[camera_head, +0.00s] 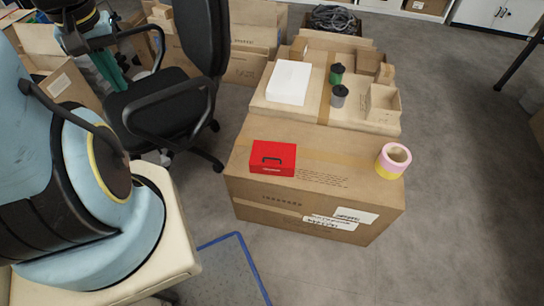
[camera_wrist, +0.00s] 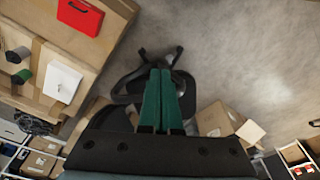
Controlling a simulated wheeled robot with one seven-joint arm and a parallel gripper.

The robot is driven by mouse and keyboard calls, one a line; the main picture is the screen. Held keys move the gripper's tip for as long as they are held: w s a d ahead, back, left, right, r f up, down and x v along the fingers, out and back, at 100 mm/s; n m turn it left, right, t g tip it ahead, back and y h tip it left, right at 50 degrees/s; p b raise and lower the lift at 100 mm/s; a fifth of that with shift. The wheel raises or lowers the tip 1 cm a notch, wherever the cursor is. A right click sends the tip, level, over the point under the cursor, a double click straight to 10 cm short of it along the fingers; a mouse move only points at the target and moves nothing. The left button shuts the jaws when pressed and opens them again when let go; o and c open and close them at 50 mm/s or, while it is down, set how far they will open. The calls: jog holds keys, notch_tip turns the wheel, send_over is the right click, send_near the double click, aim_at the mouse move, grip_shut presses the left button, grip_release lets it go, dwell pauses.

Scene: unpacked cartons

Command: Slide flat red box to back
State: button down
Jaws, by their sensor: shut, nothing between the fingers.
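The flat red box (camera_head: 273,158) lies on top of the large front carton (camera_head: 310,205), left of its middle and near its front edge. A dark handle shows on the box. In the wrist view the red box (camera_wrist: 81,16) is at the top left. My gripper (camera_wrist: 162,75) has green fingers that are shut and empty. It is apart from the red box, over the floor and office chair in the wrist view.
A pink and yellow tape roll (camera_head: 393,160) stands at the front carton's right end. A black office chair (camera_head: 170,95) stands left of the cartons.

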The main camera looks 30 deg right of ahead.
dwell(0.3)
jog(key=d+f+m+g+b, duration=0.1)
jog(key=d+f+m+b, duration=0.4)
jog(key=d+f, duration=1.25)
jog(key=s+d+f+m+b, duration=0.1)
jog(key=s+d+f+b, duration=0.1)
jog(key=s+d+f, duration=0.45)
jog(key=s+d+f+m+b, duration=0.1)
jog(key=s+d+f+b, duration=0.15)
jog(key=f, duration=0.75)
jog(key=shift+g, duration=0.3)
jog(key=w+f, duration=0.1)
jog(key=f, duration=0.2)
jog(key=d+f, duration=0.1)
jog(key=f, duration=0.2)
jog(key=w+d+f, duration=0.1)
jog(key=f, duration=0.3)
jog(key=shift+w+p, duration=0.35)
jog(key=shift+p, duration=0.05)
jog(key=shift+w+d+f, duration=0.15)
jog(key=shift+w+d, duration=0.25)
jog(key=shift+w, duration=0.05)
